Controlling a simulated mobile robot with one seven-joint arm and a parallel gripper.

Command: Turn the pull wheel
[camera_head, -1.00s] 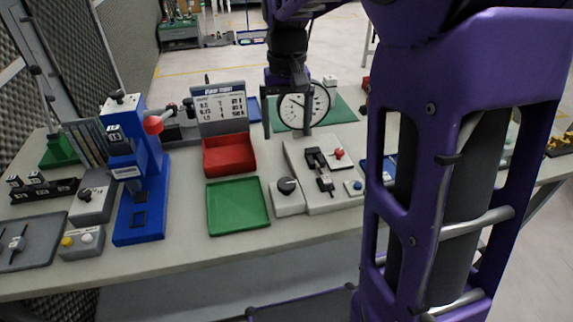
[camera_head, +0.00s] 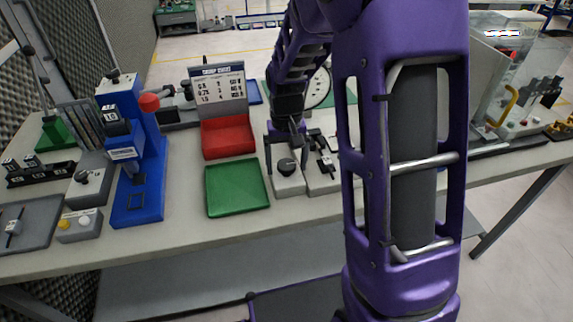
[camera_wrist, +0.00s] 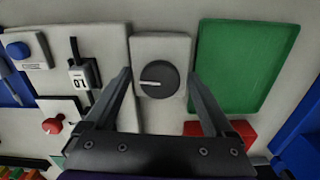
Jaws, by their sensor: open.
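A dark round wheel (camera_wrist: 159,79) with a light pointer line sits on a pale grey box (camera_wrist: 160,48) in the wrist view. In the head view, the wheel (camera_head: 287,166) and its box (camera_head: 288,186) are at the front of the bench, right of the green tray. My gripper (camera_head: 287,172) is above the box with its fingers spread to either side of the wheel. In the wrist view my open gripper (camera_wrist: 159,76) has one finger on each side of the wheel, with gaps showing. I cannot tell the height of the fingertips above the box.
A green tray (camera_head: 236,187) and red tray (camera_head: 228,137) lie left of the wheel box. A panel with small levers (camera_head: 322,178) is close on its right. A blue press-like stand (camera_head: 137,200) is further left. A dial gauge (camera_head: 319,88) stands behind.

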